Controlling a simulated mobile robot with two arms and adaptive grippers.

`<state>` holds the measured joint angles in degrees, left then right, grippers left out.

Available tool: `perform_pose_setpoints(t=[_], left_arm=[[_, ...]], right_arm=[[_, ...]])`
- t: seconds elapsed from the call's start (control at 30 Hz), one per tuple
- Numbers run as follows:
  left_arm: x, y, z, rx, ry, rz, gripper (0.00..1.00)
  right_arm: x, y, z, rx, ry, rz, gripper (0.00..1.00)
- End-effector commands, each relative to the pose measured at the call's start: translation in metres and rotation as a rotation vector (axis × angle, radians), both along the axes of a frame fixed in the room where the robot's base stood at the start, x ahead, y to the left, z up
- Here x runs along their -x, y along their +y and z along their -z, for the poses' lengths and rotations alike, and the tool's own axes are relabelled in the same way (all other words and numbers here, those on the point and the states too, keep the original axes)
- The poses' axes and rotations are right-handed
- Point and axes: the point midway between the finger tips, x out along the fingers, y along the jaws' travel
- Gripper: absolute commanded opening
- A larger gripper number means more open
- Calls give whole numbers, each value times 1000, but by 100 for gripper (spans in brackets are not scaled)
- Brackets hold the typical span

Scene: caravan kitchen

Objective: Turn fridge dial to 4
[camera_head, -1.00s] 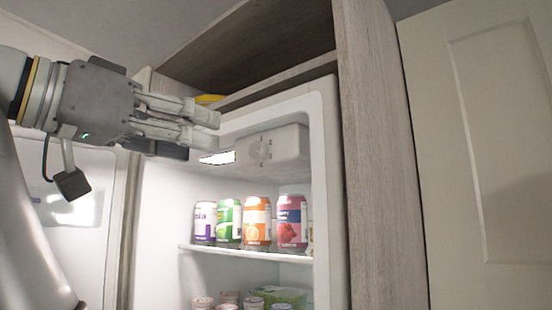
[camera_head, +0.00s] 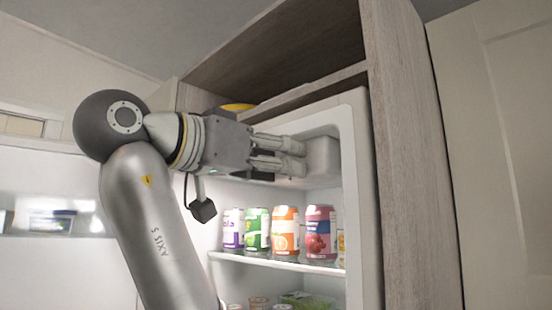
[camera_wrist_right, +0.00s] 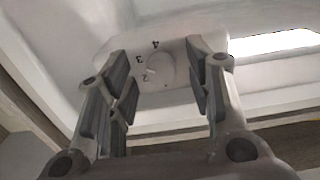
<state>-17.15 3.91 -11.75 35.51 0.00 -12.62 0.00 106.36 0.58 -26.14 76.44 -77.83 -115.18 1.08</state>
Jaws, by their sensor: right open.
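The fridge dial (camera_wrist_right: 161,70) is a round white knob on a pale housing, with the numbers 2, 3 and 4 visible around it in the right wrist view. In the head view the dial is hidden behind my right gripper (camera_head: 303,156), but the dial housing (camera_head: 323,158) shows just beyond the fingertips. My right gripper is open, and in the right wrist view (camera_wrist_right: 160,85) its fingers stand either side of the dial. My left gripper is not in view.
The fridge is open. Several cans (camera_head: 286,230) stand on the upper shelf (camera_head: 270,261) below my right arm, with small tubs lower down. A wooden cabinet side (camera_head: 415,150) borders the fridge on the right. A yellow item (camera_head: 238,107) lies above the fridge.

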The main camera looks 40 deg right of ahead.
Motion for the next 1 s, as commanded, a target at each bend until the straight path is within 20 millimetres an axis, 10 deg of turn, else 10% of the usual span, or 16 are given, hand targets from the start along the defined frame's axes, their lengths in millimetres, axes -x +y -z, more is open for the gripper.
perform_pose_setpoints(t=[0.2,0.53,1.0], left_arm=[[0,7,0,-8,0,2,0],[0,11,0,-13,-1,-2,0],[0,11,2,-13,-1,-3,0]], right_arm=[[0,0,0,0,1,0,45],[0,0,0,-1,0,0,2],[-1,0,0,-25,-304,-2,1]])
